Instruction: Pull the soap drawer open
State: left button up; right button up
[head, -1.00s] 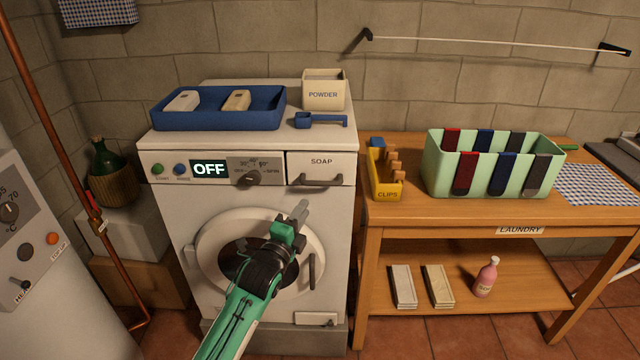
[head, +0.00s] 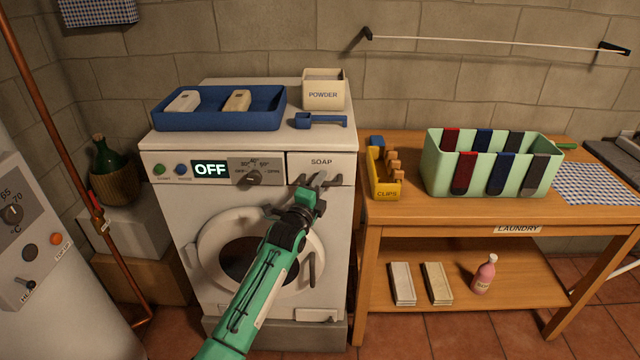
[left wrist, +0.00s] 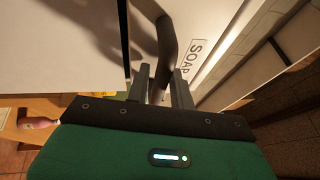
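The soap drawer (head: 302,164) is the white panel marked SOAP at the upper right of the washing machine's front. It looks flush with the front. Its dark bar handle (head: 336,181) is partly hidden by my left gripper (head: 311,181), which is at the handle with its fingers apart. In the left wrist view the handle (left wrist: 167,45) runs down between the two fingertips of my left gripper (left wrist: 160,82), beside the SOAP label. The fingers look open around the handle; whether either touches it I cannot tell. My right gripper is not in view.
The washing machine (head: 185,215) shows OFF. A blue tray (head: 218,122), a powder box (head: 323,92) and a blue scoop (head: 325,120) are on top. A wooden table (head: 400,215) with a yellow clips box (head: 386,188) stands close on the right.

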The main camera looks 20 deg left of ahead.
pick_arm(q)
grip_shut()
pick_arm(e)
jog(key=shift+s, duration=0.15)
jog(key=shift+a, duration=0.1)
